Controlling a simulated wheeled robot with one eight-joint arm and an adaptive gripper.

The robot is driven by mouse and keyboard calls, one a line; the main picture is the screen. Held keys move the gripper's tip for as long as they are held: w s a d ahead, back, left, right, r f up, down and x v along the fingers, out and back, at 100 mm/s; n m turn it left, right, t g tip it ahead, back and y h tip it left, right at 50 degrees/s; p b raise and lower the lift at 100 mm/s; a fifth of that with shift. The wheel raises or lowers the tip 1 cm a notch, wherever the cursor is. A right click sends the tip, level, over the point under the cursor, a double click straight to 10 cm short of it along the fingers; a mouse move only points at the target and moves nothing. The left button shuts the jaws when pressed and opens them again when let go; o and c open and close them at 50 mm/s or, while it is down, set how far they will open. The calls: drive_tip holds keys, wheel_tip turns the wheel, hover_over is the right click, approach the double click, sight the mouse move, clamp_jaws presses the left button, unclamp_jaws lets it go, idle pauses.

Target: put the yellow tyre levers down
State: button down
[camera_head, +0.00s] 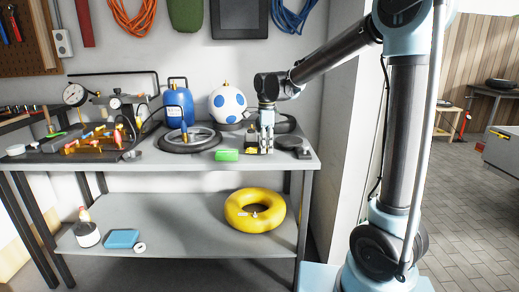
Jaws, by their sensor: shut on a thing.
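My gripper (266,146) points down over the right part of the workbench top (200,165). It is shut on the yellow tyre levers (252,150), which show as a small yellow patch at the left of the fingertips. The fingers hide the rest of them. They are low, close to the bench surface; I cannot tell whether they touch it.
The front middle of the bench is clear.

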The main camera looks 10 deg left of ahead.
drive_tip(key=a, duration=0.3)
drive_tip(key=shift+w, duration=0.35)
drive_tip(key=shift+s+f, duration=0.15)
drive_tip(key=shift+f, duration=0.5)
drive_tip(key=shift+d+f, duration=0.1)
drive_tip(key=shift+d, duration=0.1)
drive_tip(key=c, duration=1.5)
unclamp_jaws()
drive_tip(key=shift+f, duration=0.1)
drive_tip(key=shift+o, duration=0.2)
wheel_tip(320, 180, up, 12)
